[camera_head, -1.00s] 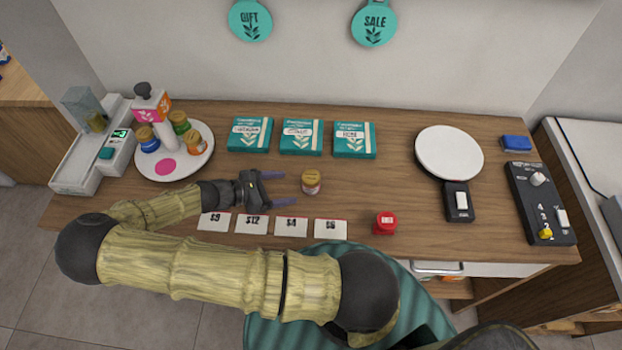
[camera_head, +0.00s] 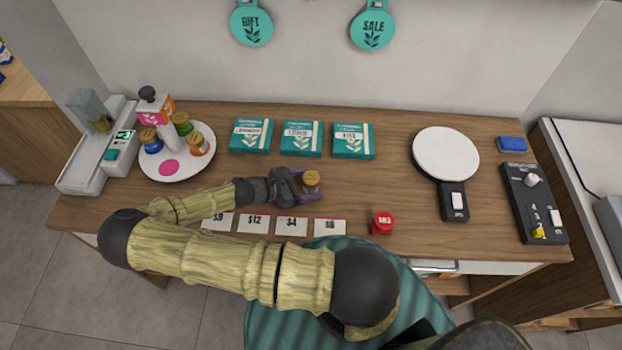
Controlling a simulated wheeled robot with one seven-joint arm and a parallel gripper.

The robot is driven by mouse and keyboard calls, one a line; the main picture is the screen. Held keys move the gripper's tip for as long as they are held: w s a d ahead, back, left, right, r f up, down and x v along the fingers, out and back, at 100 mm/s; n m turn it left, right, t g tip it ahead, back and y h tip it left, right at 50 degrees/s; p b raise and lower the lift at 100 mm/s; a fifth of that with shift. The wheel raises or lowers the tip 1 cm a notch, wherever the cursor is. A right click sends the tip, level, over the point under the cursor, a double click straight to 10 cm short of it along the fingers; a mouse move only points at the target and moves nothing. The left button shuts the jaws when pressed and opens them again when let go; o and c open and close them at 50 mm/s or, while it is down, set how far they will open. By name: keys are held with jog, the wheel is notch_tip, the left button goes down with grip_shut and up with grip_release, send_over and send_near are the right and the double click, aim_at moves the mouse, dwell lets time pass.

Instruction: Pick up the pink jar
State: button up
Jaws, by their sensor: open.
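A small jar (camera_head: 312,182) with a tan lid stands upright near the middle of the wooden counter. Its body is mostly hidden now, and I cannot clearly tell that it is pink. My gripper (camera_head: 309,186) is open, reaching in from the left at low height, with its fingers on either side of this jar. I cannot tell whether the fingers touch it. No other jar in view looks pink.
A round white tray (camera_head: 205,170) at left holds blue, green and orange jars, a white bottle and a pink disc. Teal boxes (camera_head: 302,139) stand behind. Price cards (camera_head: 292,226) and a red-topped item (camera_head: 382,222) lie in front. A white round plate (camera_head: 446,153) is right.

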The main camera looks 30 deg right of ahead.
jog(key=shift+d+f, duration=0.3)
jog(key=shift+d, duration=0.25)
jog(key=c, duration=1.1)
